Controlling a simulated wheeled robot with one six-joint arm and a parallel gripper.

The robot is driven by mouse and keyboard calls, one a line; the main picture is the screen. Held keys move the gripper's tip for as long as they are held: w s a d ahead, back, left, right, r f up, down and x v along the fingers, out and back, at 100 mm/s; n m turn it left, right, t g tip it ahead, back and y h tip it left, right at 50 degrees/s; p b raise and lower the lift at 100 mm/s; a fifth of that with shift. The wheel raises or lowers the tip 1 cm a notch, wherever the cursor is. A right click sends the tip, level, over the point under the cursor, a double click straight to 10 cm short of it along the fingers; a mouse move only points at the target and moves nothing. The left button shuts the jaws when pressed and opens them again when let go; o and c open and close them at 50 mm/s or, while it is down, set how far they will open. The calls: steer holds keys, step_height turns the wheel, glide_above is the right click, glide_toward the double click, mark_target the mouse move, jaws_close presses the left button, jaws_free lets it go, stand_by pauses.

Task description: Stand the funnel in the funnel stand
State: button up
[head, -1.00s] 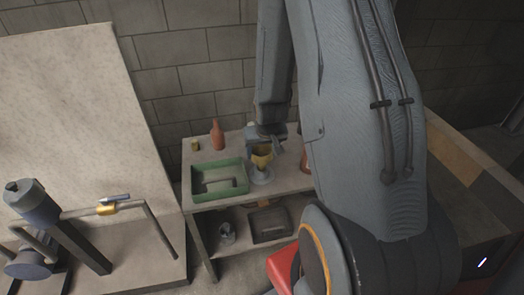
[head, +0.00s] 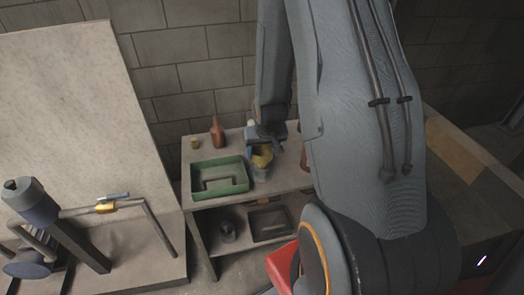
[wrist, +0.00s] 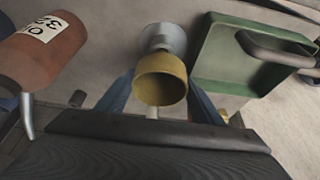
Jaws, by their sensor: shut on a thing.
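The yellow funnel (wrist: 160,82) is held between the blue fingers of my gripper (wrist: 165,100) in the wrist view. Its wide round mouth faces the camera and its spout is hidden. In the head view the funnel (head: 262,160) is under my gripper (head: 262,150), at the right of the green tray. The pale grey funnel stand (wrist: 164,38) shows just beyond the funnel in the wrist view, partly covered by it. In the head view the stand overlaps the funnel and fingers. I cannot tell whether the funnel touches the stand.
A green tray (head: 196,190) stands close on the left of the gripper in the head view. A reddish-brown bottle (head: 217,134) and a small yellow can (head: 195,143) stand behind it. A labelled oil container (wrist: 38,50) is near the gripper in the wrist view.

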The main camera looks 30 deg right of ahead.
steer(key=o, duration=1.2)
steer(key=shift+c, duration=0.2)
steer(key=shift+b+v, duration=0.35)
steer(key=shift+v, duration=3.55)
steer(key=s+a+r+n+g, duration=0.1)
steer(key=s+a+r, duration=0.3)
steer(key=s+a, duration=0.2)
steer(key=s+a+r+n+g+y, duration=0.1)
steer(key=s+a+r+n+g, duration=0.1)
steer(key=s+a+r, duration=0.2)
steer(key=s+a, duration=0.2)
steer(key=a, duration=0.2)
steer(key=shift+r, duration=0.25)
